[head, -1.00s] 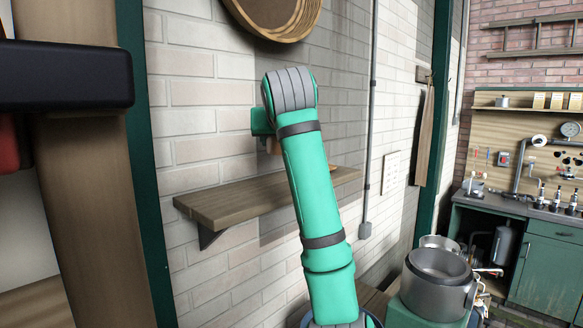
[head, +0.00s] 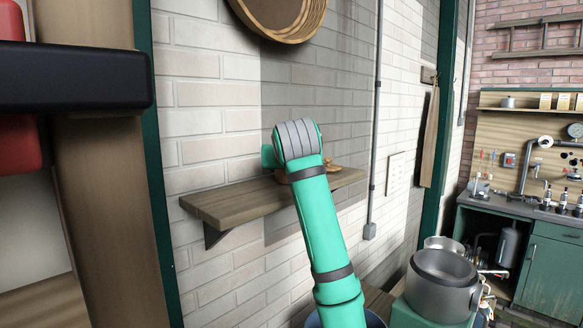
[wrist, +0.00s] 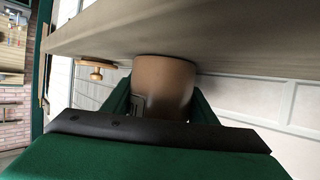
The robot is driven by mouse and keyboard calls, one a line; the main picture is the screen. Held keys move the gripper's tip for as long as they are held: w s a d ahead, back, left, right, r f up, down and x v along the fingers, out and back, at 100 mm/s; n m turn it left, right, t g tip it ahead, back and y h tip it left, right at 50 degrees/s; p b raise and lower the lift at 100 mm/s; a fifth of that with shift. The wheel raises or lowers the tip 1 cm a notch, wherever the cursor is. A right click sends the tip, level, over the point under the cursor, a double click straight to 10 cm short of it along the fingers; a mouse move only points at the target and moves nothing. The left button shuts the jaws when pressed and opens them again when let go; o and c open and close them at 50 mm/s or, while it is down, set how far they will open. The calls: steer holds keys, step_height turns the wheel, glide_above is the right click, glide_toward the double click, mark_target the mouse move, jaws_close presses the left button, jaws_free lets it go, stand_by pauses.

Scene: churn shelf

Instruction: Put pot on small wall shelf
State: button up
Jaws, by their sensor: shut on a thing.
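The pot (wrist: 163,86), a plain brown cylinder, is between the two green fingers of my gripper (wrist: 160,104) in the wrist view, which looks upside down. My gripper is shut on it. The small wall shelf (head: 225,204) is a wooden plank on the brick wall; its top also shows in the wrist view (wrist: 230,42). The pot stands upright at the shelf top and looks to touch it; a tiny gap cannot be ruled out. In the head view my arm hides most of the pot; a brown sliver (head: 282,176) shows below my green gripper.
A small round wooden lid-like piece with a knob (head: 332,165) lies on the shelf to the right of the pot. The shelf's left part is bare. A round wooden basket (head: 300,35) hangs above. Large metal pots (head: 440,285) stand at lower right.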

steer(key=shift+f, duration=0.15)
steer(key=o, duration=1.3)
steer(key=shift+s+r, duration=0.15)
steer(key=shift+r, duration=0.1)
steer(key=v, duration=1.1)
steer(key=shift+s+a, duration=0.1)
steer(key=shift+s, duration=0.25)
steer(key=shift+w, duration=0.15)
